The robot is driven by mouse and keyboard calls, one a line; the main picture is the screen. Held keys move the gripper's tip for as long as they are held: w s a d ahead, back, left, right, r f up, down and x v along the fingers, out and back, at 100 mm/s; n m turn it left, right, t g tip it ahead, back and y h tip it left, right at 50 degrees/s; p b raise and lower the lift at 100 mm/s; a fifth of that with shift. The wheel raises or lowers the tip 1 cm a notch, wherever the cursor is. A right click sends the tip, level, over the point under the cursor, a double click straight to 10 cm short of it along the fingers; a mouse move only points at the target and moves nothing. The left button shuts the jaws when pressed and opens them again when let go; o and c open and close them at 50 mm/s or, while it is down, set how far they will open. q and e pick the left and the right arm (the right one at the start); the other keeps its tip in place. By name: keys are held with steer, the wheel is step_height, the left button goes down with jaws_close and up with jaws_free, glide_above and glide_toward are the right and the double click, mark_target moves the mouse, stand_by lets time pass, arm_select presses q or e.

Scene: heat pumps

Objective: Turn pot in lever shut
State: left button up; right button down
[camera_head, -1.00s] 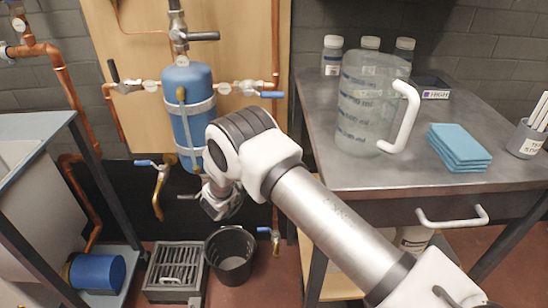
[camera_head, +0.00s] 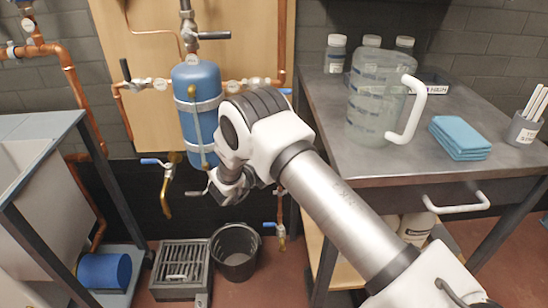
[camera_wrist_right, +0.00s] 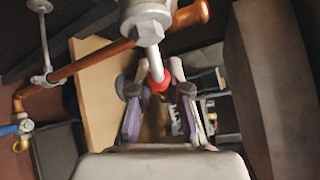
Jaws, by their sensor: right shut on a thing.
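The blue pot (camera_head: 196,105) hangs upright on the wooden board, with copper pipes and valves around it. My right gripper (camera_head: 231,187) is low beside the pot's lower right, partly hidden by its own arm. In the right wrist view, my right gripper (camera_wrist_right: 160,98) is shut around the red end (camera_wrist_right: 158,77) of a pale metal lever (camera_wrist_right: 151,48). That lever comes from a grey valve body (camera_wrist_right: 146,14) close to a copper pipe. The valve's label cannot be read. My left gripper is out of view.
A blue-handled brass tap (camera_head: 165,180) sits left of the pot. A black bucket (camera_head: 236,252) and a drain grate (camera_head: 181,265) stand on the floor below. The grey table (camera_head: 355,165) at right carries a clear jug (camera_head: 372,105) and blue cloths (camera_head: 460,138).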

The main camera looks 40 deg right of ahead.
steer(key=w+a+f+m+t+y+b, duration=0.2)
steer(key=w+a+f+m+y+b, duration=0.1)
steer(key=y+b, duration=0.6)
steer(key=a+f+m+y, duration=0.1)
steer(key=a+m, duration=0.1)
steer(key=m, duration=0.1)
steer(key=shift+m+t, duration=0.3)
steer(key=shift+t, duration=0.1)
steer(key=shift+a, duration=0.1)
steer(key=c, duration=1.1)
jaws_free()
steer(key=shift+w, duration=0.1)
steer(key=shift+a, duration=0.1)
